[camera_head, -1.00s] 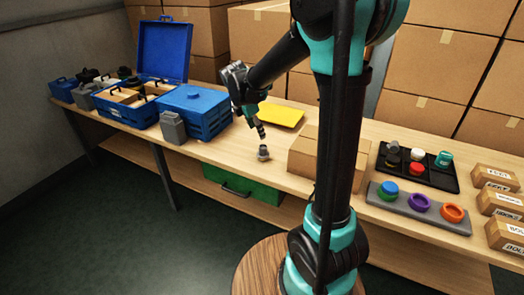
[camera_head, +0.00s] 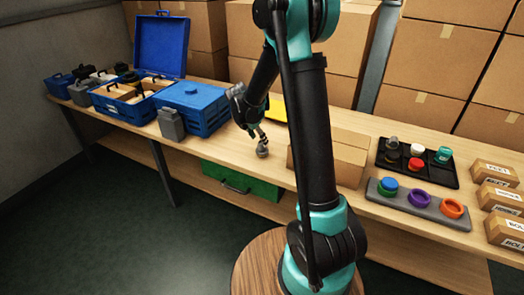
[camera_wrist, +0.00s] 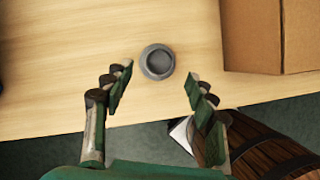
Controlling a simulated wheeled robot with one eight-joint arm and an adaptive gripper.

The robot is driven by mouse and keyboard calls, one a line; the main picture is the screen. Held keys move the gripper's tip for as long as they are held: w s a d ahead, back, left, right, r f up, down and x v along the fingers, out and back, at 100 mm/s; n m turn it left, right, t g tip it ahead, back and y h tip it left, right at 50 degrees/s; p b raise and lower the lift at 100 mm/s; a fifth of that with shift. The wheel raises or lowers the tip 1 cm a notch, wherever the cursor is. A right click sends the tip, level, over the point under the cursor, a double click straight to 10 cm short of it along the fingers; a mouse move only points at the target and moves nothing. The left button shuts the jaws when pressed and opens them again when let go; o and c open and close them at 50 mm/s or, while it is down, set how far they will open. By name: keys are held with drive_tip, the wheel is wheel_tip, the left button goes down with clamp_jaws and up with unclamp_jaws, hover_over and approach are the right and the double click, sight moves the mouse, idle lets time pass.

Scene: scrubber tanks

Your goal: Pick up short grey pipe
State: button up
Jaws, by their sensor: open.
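The short grey pipe (camera_head: 262,151) stands upright on the wooden table near its front edge. In the wrist view the pipe (camera_wrist: 157,61) shows from above as a grey ring with a dark hollow. My gripper (camera_head: 258,134) is just above the pipe in the head view, pointing down. In the wrist view my gripper (camera_wrist: 154,92) is open, with one finger to the left and one to the right. The pipe lies a little beyond the fingertips, roughly centred between them and apart from both.
A cardboard box (camera_head: 330,158) stands right of the pipe, and its side shows in the wrist view (camera_wrist: 268,38). Blue crates (camera_head: 194,108) and a grey container (camera_head: 170,123) are on the left. A black tray (camera_head: 416,163) and grey holder (camera_head: 411,204) are right. The table around the pipe is clear.

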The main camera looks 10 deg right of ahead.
sight(261, 143)
drive_tip(key=shift+x, duration=2.8)
drive_tip(key=shift+w+d+r, duration=0.1)
drive_tip(key=shift+w+r, duration=0.05)
drive_tip(key=shift+w, duration=0.05)
drive_tip(key=shift+c, duration=0.3)
drive_tip(key=c, duration=1.2)
drive_tip(key=shift+o, duration=0.2)
drive_tip(key=shift+r, duration=0.15)
